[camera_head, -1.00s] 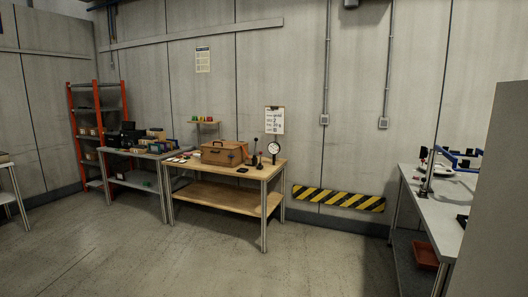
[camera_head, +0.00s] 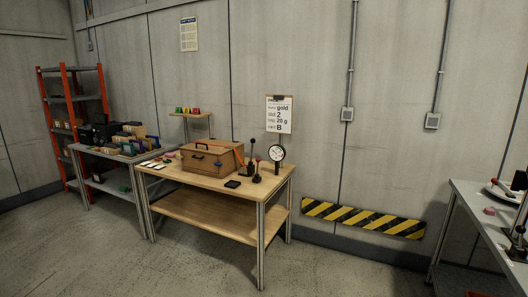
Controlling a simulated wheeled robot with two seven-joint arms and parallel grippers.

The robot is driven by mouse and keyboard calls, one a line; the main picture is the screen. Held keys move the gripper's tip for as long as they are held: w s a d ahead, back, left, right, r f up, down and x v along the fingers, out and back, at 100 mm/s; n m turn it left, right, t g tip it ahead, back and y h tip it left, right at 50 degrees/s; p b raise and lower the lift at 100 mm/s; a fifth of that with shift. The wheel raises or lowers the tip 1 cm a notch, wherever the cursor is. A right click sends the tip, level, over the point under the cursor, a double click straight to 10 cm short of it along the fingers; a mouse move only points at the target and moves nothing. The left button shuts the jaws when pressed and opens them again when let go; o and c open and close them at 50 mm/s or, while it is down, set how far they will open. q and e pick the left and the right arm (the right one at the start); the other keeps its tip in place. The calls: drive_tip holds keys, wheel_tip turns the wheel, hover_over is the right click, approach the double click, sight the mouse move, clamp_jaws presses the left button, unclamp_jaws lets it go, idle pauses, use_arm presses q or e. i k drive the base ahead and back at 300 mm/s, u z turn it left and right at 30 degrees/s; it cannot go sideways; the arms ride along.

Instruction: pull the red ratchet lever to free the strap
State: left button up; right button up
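A brown wooden case (camera_head: 211,159) with a dark handle stands on a wooden workbench (camera_head: 199,218). An orange strap (camera_head: 237,155) runs over the case's right end. Beside the case, small dark devices stand on the bench, among them an upright lever with a black knob (camera_head: 252,148) and a black base with a red-topped lever (camera_head: 257,172). I cannot tell at this distance which is the ratchet lever. Neither of my grippers is in view.
A dial gauge (camera_head: 277,155) stands at the bench's back right. A grey table (camera_head: 490,213) is at the right, a second grey bench (camera_head: 107,153) at the left. An orange-framed shelf (camera_head: 68,99) stands further left. The floor in front of the workbench is clear.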

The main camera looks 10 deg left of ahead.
sight(258, 160)
drive_tip(key=i, duration=1.15)
drive_tip(key=u, duration=0.5)
